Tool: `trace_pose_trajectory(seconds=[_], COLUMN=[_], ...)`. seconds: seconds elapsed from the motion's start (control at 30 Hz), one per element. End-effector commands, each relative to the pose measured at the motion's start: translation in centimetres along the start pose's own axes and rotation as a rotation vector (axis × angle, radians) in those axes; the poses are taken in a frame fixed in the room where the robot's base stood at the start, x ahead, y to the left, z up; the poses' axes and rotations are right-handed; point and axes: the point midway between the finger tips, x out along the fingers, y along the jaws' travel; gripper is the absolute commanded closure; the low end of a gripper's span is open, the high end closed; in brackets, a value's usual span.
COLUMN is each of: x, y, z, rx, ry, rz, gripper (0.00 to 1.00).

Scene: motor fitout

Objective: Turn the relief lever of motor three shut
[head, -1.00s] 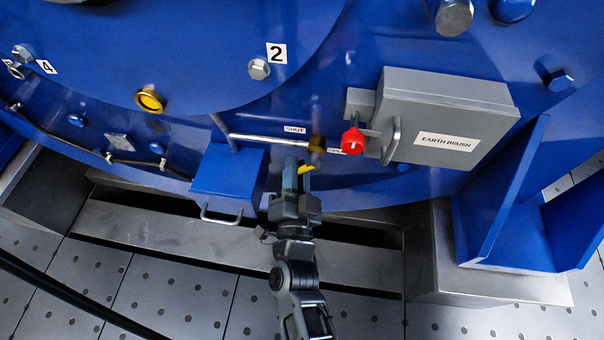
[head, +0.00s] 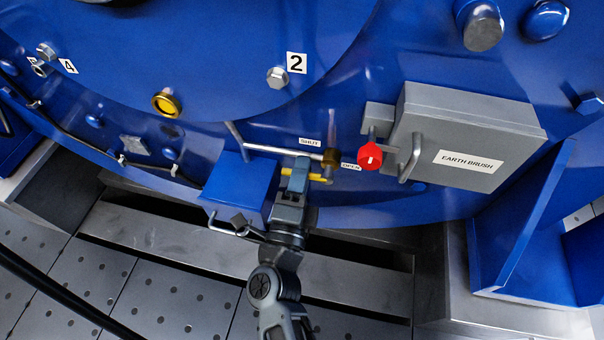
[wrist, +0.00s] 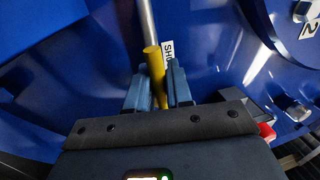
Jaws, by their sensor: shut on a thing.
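The yellow relief lever (head: 318,178) lies just below the brass valve body (head: 331,157) on a thin silver pipe (head: 275,150). It points left, roughly along the pipe. The SHUT label (head: 310,141) is above the pipe and the OPEN label (head: 350,166) is right of the valve. My gripper (head: 298,178) is shut on the lever, left of the valve. In the wrist view the lever (wrist: 156,72) stands between my two fingers (wrist: 157,92), with the pipe behind it and the SHUT label partly hidden beside it.
A grey EARTH BRUSH box (head: 468,145) with a handle and a red knob (head: 371,155) sits right of the valve. A blue box (head: 238,188) with a wire handle is close left of my gripper. Blue ribs (head: 525,215) stand at lower right.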

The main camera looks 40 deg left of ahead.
Motion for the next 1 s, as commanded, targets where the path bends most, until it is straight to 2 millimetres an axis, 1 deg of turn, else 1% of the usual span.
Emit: trace_pose_trajectory(seconds=[0.23,0.63,0.67,0.7,0.83,1.0], x=[0.0,0.01,0.01,0.02,0.03,0.04], y=[-0.15,-0.19,-0.19,-0.19,-0.21,-0.22], z=[-0.08,-0.11,-0.11,-0.11,-0.09,-0.06], rx=[0.047,0.052,0.052,0.052,0.051,0.051], ry=[0.011,0.013,0.013,0.013,0.012,0.011], rz=[0.001,0.001,0.001,0.001,0.0,0.0], gripper=[1.0,1.0,0.79,0.75,0.63,0.63])
